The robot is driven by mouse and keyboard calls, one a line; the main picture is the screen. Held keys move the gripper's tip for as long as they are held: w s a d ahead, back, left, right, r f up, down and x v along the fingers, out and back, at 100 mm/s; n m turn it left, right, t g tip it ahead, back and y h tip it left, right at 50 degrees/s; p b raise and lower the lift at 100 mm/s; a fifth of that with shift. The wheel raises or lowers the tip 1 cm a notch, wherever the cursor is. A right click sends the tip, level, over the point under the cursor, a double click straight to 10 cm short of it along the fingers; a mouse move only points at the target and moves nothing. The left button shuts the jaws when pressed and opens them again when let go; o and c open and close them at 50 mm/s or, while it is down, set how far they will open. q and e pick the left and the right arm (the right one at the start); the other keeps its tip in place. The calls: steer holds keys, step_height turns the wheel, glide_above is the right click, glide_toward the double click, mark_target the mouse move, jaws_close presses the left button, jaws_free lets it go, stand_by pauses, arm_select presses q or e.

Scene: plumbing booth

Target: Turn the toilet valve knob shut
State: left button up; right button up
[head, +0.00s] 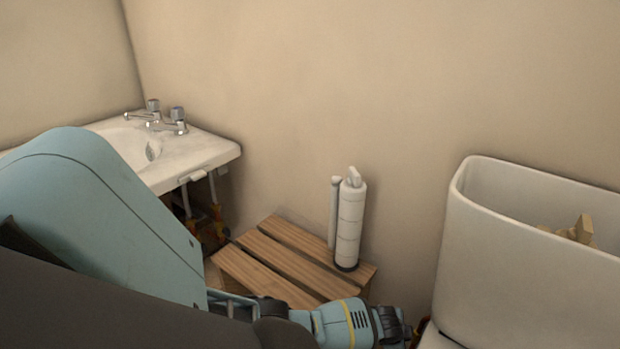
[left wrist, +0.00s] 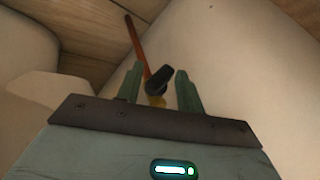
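The valve knob (left wrist: 159,78) is a small black handle in the left wrist view. It sits by a brass-coloured fitting (left wrist: 154,98) at the end of a copper-orange pipe (left wrist: 137,47). My left gripper (left wrist: 158,80) is open, with one finger on each side of the knob in the picture. I see a gap on both sides, and cannot tell how deep the knob lies between the fingers. In the head view my left forearm reaches low beside the toilet cistern (head: 520,255), and the knob is not clearly visible there. My right gripper is not in view.
A slatted wooden stool (head: 262,262) carries a white cylindrical pump-like item (head: 350,222) beside my left forearm. A white sink (head: 205,152) with two taps stands at the left. The cistern is open, with beige parts (head: 578,232) inside. Walls close off the back.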

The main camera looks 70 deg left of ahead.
arm_select(q)
steer(key=shift+a, duration=0.1)
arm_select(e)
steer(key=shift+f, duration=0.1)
